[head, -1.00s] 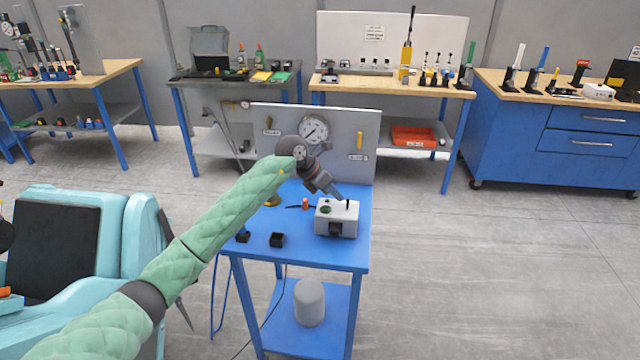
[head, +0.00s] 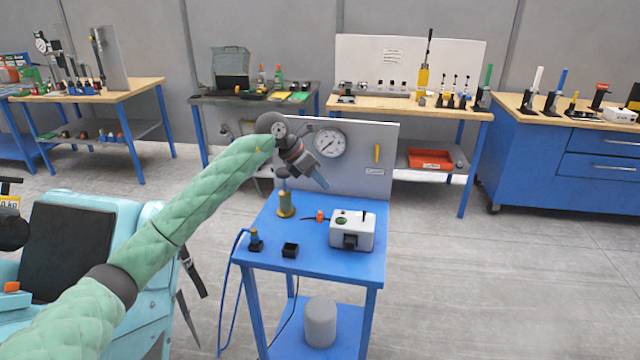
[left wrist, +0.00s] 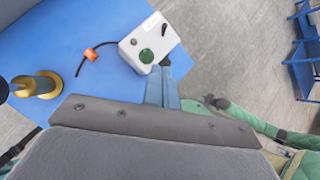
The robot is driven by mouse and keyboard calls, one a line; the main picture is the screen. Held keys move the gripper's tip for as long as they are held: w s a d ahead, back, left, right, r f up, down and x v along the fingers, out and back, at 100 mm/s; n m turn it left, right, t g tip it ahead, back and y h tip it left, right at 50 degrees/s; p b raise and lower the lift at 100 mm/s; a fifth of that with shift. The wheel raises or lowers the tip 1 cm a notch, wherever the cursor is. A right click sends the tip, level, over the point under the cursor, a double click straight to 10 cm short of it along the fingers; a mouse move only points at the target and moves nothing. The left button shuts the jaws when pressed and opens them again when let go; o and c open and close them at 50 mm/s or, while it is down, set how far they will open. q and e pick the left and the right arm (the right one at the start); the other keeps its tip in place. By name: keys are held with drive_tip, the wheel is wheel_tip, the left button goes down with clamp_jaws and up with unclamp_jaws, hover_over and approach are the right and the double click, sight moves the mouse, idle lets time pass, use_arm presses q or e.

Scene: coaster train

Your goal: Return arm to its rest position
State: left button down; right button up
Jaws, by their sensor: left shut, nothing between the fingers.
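My left arm (head: 205,195) is padded in green and reaches from the lower left of the head view over the blue cart. Its gripper (head: 321,184) is shut and empty, raised above the cart top and pointing down to the right. In the left wrist view its closed fingers (left wrist: 162,88) show in the middle, next to the white box in the picture. My right gripper is not in the head view.
A gauge panel (head: 385,145) stands behind. Floor to the right is clear.

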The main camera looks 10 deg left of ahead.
use_arm(q)
drive_tip(key=shift+s+a+r, duration=0.15)
drive_tip(key=shift+r, duration=0.15)
